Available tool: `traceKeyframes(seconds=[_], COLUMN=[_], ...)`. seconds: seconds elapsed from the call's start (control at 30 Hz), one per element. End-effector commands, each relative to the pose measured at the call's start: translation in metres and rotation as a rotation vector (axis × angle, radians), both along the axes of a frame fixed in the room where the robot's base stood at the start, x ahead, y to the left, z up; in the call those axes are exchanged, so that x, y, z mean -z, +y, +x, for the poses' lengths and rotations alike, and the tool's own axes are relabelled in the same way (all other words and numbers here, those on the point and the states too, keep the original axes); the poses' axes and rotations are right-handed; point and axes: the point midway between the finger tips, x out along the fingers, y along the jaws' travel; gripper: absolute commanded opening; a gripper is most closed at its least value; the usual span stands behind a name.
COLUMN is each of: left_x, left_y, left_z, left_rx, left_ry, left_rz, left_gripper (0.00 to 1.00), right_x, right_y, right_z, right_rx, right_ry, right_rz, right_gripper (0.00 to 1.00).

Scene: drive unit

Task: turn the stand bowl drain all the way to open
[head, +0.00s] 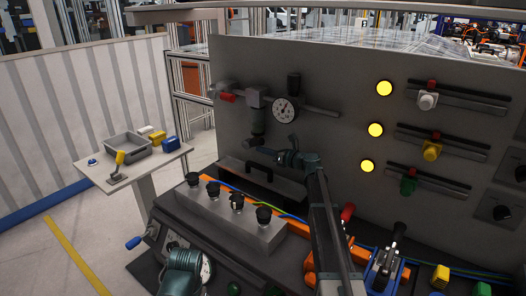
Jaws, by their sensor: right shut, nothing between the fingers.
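The filter unit with its bowl (258,118) hangs on the grey upright panel, left of a round pressure gauge (284,110). The drain (258,141) is at the bottom of the bowl, small and dark. My right arm reaches up from the bottom edge, and its gripper (264,151) points left just below the drain. The right gripper is shut with nothing held. Whether its tips touch the drain cannot be told, and the drain's turn position is too small to read. A teal part of my left arm shows at the bottom; its fingers are not visible.
Below the bowl is a grey cover with a black handle (259,170). A block with several black knobs (237,202) stands in front. Three lit yellow lamps (375,130) and sliders are at the right. A side table with a grey tray (126,147) stands left.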

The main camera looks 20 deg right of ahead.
Motion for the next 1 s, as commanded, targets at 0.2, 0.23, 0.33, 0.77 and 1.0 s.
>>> traceKeyframes(seconds=[0.2,0.23,0.33,0.77,1.0], left_x=[-0.009,-0.01,-0.016,-0.033,-0.033], left_y=[0.0,0.0,0.0,0.0,0.0], left_z=[0.0,0.0,0.0,0.0,0.0], left_rx=[0.0,0.0,0.0,0.0,0.0], left_ry=[0.0,0.0,0.0,0.0,0.0], left_rz=[0.0,0.0,0.0,0.0,0.0], left_gripper=[0.88,0.88,0.88,0.88,0.88], right_x=[-0.009,-0.011,-0.016,-0.033,-0.033], right_y=[0.0,0.0,0.001,0.004,0.004], right_z=[0.0,0.001,0.001,0.005,0.006], right_rx=[0.0,0.0,0.0,0.0,0.0], right_ry=[-0.001,-0.001,-0.001,-0.001,0.0], right_rz=[0.001,0.001,0.001,0.001,0.0], right_gripper=[0.0,0.0,0.0,0.0,0.0])
